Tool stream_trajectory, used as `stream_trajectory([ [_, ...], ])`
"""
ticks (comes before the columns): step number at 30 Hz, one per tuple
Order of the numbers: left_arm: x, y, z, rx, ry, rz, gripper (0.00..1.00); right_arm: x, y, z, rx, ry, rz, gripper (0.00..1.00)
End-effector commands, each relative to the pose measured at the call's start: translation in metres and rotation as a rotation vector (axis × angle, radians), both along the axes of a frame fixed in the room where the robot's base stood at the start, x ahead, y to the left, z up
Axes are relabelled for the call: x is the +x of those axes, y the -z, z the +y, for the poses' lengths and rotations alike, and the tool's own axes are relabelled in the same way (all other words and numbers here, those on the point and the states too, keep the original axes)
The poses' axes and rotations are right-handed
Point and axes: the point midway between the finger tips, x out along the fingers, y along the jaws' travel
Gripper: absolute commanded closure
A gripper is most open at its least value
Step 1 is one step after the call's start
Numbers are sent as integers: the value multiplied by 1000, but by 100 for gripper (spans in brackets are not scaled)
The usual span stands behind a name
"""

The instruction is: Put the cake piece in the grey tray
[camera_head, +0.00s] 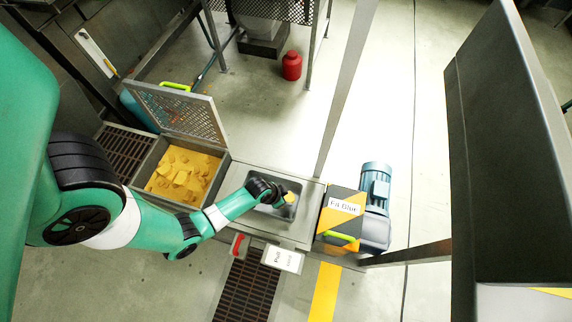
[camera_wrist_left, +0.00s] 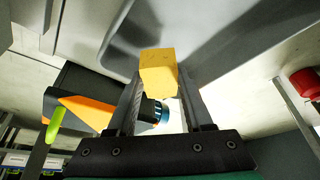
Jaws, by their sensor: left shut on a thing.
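The cake piece (camera_wrist_left: 158,72) is a small yellow block. My left gripper (camera_wrist_left: 160,95) is shut on it, with one dark finger on each side in the left wrist view. In the head view my left gripper (camera_head: 279,194) and the cake piece (camera_head: 289,197) are over the grey tray (camera_head: 262,208), a shallow recess in the grey metal top. I cannot tell how high the piece is above the tray's floor. The gripper hides part of the tray. My right gripper is not in view.
A bin of yellow cake pieces (camera_head: 183,178) stands left of the tray, its mesh lid (camera_head: 182,112) raised behind it. A black and orange box (camera_head: 338,213) and a blue motor (camera_head: 375,187) stand to the right. A red canister (camera_head: 291,66) is on the floor behind.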

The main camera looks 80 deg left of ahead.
Motion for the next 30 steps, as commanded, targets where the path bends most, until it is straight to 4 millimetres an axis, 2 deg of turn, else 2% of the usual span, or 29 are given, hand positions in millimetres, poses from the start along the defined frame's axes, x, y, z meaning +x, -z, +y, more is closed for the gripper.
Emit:
stream_trajectory([
  [5,3,4,2,0,0,-1,100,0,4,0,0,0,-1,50],
  [8,9,19,8,-1,-2,-1,100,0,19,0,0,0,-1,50],
  [12,7,43,6,-1,-1,0,100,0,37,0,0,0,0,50],
  [23,7,44,6,0,0,0,100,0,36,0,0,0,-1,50],
  [24,7,44,6,0,0,-1,45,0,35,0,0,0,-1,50],
  [28,7,43,6,0,0,0,22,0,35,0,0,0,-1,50],
  [30,7,43,6,0,0,0,19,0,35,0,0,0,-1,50],
])
